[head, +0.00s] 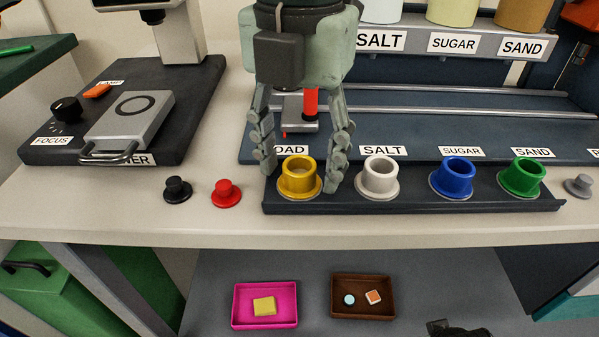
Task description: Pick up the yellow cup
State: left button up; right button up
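The yellow cup (299,179) stands upright in the dark tray (340,207) along the front of the bench, at the left end of a row of cups. My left gripper (301,175) points down over it from above, with its grey-green fingers spread. One finger is at the cup's left side and the other at its right, with the fingertips near rim height or a little lower. The fingers look apart from the cup, though contact is hard to judge.
A white cup (378,178), a blue cup (453,178) and a green cup (522,177) share the tray. Red (226,192) and black (177,189) knobs stand left of it. A rail apparatus (430,112) lies behind. Pink (265,323) and brown (362,315) trays lie below.

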aim_at(297, 187)
pick_arm(q)
grip_shut()
pick_arm(e)
jog(key=shift+d+r, duration=0.1)
jog(key=shift+d, duration=0.2)
pick_arm(q)
jog(key=shift+r, duration=0.1)
jog(key=shift+r, duration=0.5)
jog(key=r, duration=0.1)
jog(key=s+r, duration=0.1)
jog(key=r, duration=0.1)
jog(key=shift+a+r, duration=0.1)
jog(key=shift+r, duration=0.15)
pick_arm(e)
jog(key=b+v, duration=0.1)
jog(key=v, duration=0.2)
jog(key=shift+w, duration=0.1)
pick_arm(q)
jog(key=s+a+r, duration=0.2)
jog(key=s+r, duration=0.4)
jog(key=s, duration=0.4)
jog(key=shift+s+a+r, duration=0.15)
jog(key=shift+a+r, duration=0.05)
jog(key=shift+a, duration=0.15)
pick_arm(e)
jog(key=shift+d+r, duration=0.15)
jog(key=shift+d, duration=0.05)
jog(key=shift+c, duration=0.7)
